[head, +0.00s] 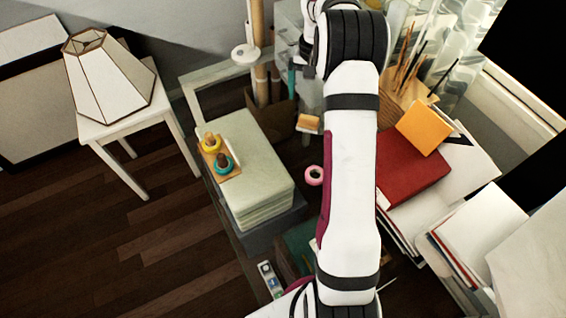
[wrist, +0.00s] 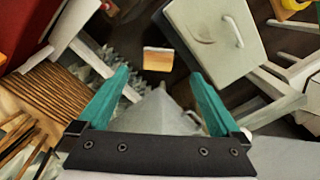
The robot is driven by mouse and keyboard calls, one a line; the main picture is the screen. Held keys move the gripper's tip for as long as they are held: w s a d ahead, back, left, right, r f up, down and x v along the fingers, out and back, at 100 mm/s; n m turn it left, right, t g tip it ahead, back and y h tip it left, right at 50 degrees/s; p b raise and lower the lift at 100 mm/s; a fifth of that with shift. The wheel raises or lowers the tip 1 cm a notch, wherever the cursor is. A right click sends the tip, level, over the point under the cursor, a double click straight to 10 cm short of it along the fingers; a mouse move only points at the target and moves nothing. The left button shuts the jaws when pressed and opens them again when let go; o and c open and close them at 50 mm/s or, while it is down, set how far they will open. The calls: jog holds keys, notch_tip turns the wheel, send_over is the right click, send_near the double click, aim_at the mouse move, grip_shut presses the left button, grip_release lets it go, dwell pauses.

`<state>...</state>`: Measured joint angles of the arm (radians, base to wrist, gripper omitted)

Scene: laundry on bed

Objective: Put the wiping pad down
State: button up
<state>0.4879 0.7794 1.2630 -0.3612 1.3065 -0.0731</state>
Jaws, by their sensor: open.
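A small tan block with a pale edge, which looks like the wiping pad (head: 309,123), shows just left of my arm in the head view. In the wrist view the pad (wrist: 157,60) appears beyond and between my fingertips, against a dark background. What it rests on, if anything, I cannot tell. My gripper (wrist: 160,74) has its two teal fingers spread wide with nothing held between them. The pad looks apart from both fingers. In the head view my gripper is mostly hidden behind my arm.
A pale green stack (head: 248,178) holds a wooden base with colored rings (head: 221,160). A pink ring (head: 314,175) lies beside my arm. A red book (head: 412,168) and an orange block (head: 424,127) are at right. A lamp (head: 105,80) stands on a white stool.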

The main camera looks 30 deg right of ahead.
jog(key=s+a+r+n, duration=0.1)
jog(key=s+a+r, duration=0.4)
jog(key=a, duration=0.3)
jog(key=s+a+r+n, duration=0.1)
jog(key=s+a+r, duration=0.45)
jog(key=a, duration=0.25)
jog(key=s+a, duration=0.3)
jog(key=s, duration=0.3)
jog(key=s+a+f+n+y, duration=0.1)
jog(key=s+a, duration=0.3)
jog(key=s, duration=0.3)
jog(key=s+a, duration=0.3)
jog(key=s, duration=0.4)
jog(key=shift+s+a+f+y, duration=0.15)
jog(key=shift+a+f+y, duration=0.05)
jog(key=shift+a+y, duration=0.1)
jog(key=shift+d, duration=0.1)
jog(key=shift+c, duration=0.7)
